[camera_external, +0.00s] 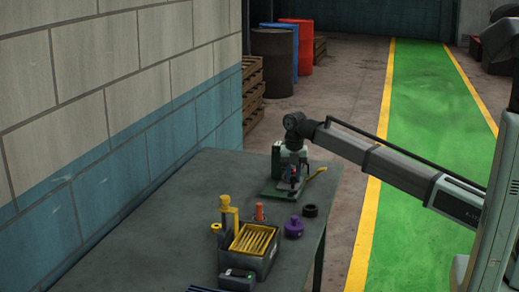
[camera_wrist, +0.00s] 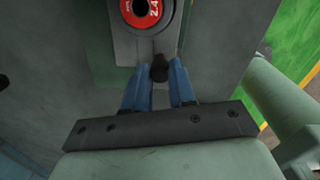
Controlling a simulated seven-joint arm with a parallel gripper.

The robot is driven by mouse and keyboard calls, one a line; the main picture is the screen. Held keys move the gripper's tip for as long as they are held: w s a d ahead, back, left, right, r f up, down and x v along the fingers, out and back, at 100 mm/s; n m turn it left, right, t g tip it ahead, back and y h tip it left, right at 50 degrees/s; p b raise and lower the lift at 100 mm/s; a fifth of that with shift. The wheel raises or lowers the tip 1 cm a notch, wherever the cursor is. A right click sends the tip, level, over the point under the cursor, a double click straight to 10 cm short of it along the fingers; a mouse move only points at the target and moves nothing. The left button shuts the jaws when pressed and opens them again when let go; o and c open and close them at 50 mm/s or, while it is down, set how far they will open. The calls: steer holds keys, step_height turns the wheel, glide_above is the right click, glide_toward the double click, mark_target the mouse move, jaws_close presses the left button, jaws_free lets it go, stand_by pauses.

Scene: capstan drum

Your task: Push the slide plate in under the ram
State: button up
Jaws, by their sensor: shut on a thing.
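The slide plate (camera_wrist: 124,45) is a light grey strip at the top middle of the wrist view. A red ring (camera_wrist: 147,12) with a dark centre and white marks sits on it. A black knob (camera_wrist: 159,68) is at the plate's near end. My gripper (camera_wrist: 160,76) has blue fingers, which are shut on this knob from both sides. In the external view my gripper (camera_external: 293,183) is low over the front of the green press (camera_external: 277,160) at the table's far end. My arm hides much of the press there. The ram cannot be made out clearly.
A yellow lever (camera_external: 317,173) sticks out right of the press. Nearer on the table (camera_external: 150,225) are a purple weight (camera_external: 294,228), a black ring (camera_external: 311,210), an orange piece (camera_external: 259,212) and a dark box (camera_external: 262,266) with yellow slats. The table's left part is clear.

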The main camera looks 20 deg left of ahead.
jaws_close()
steer(key=shift+w, duration=2.35)
steer(key=o, duration=0.6)
jaws_free()
steer(key=shift+r, duration=0.1)
step_height(320, 180, up, 14)
steer(key=shift+f, duration=0.2)
